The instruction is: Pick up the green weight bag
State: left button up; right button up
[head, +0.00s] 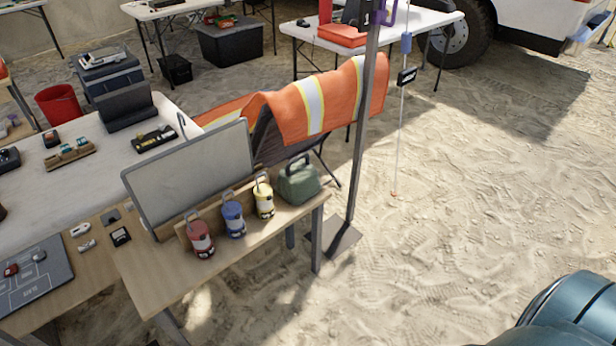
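The green weight bag (298,182) stands upright on the right end of a small wooden table (165,284), with its dark handle on top. It is just right of a yellow canister and in front of the chair with the orange vest. Neither of my grippers shows in the head view.
Red (199,238), blue (233,219) and yellow (264,198) canisters stand left of the bag. A grey panel (190,172) rises behind them. A metal post (361,130) stands close to the right. An orange vest (325,101) drapes over a chair. Sand (440,230) lies open at right.

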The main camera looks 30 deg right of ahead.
aim_at(298, 181)
jog(key=i+l+z, duration=0.1)
jog(key=l, duration=0.35)
jog(key=i+l+z, duration=0.1)
jog(key=l, duration=0.35)
jog(key=i+l+z, duration=0.1)
jog(key=i+l, duration=0.15)
jog(key=l, duration=0.2)
jog(key=i+l, duration=0.15)
jog(key=l, duration=0.3)
jog(key=i+l+z, duration=0.15)
jog(key=l, duration=0.25)
jog(key=i+l+z, duration=0.1)
jog(key=i+l, duration=0.15)
jog(key=l, duration=0.15)
